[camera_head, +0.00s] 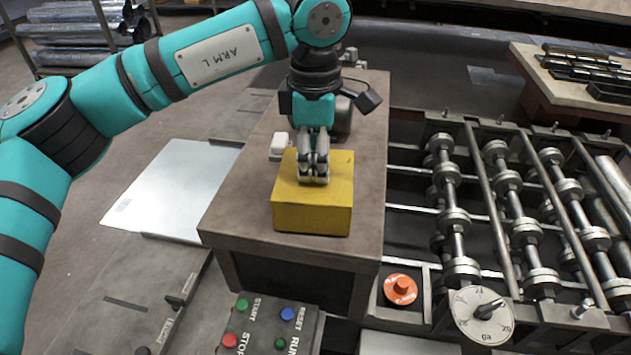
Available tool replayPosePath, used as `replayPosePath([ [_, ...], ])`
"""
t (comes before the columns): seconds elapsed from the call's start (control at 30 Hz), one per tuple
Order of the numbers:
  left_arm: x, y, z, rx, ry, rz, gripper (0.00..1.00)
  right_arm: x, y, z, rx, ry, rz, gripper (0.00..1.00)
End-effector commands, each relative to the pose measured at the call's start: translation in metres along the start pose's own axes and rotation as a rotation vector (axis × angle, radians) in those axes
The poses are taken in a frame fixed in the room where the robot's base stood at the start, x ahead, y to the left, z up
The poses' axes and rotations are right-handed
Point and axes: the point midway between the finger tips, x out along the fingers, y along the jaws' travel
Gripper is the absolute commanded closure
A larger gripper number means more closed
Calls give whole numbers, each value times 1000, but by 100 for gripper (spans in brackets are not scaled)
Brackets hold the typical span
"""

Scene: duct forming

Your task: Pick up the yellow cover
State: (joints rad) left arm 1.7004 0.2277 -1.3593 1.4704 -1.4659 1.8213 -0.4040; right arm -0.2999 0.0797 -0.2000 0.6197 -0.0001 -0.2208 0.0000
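The yellow cover (313,216) is a box-shaped piece sitting on the brown machine housing (240,205) in the middle of the view. My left gripper (313,178) points down over the cover's top, with its fingers close together near the middle of that face. The fingertips look to be at or just above the top surface; I cannot tell whether they touch or grip anything there. The fingers hide part of the cover's top. My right gripper is not in view.
A control panel (268,325) with coloured buttons stands in front. Shafts with rollers (452,215), an orange knob (400,289) and a dial (482,314) are at right. A metal sheet (172,190) lies at left. A small white part (279,143) is behind the cover.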

Motion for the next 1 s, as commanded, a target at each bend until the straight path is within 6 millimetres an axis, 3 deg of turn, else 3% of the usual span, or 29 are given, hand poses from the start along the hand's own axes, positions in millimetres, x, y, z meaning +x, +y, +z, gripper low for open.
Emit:
replayPosePath([
  [0.03,0,0,0,0,0,0,79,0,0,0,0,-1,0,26],
  [0.2,0,0,0,0,0,0,100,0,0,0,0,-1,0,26],
  [0.77,-3,0,0,0,-1,2,100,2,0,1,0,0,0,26],
  [1.0,-23,0,1,0,-1,4,100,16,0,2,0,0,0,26],
])
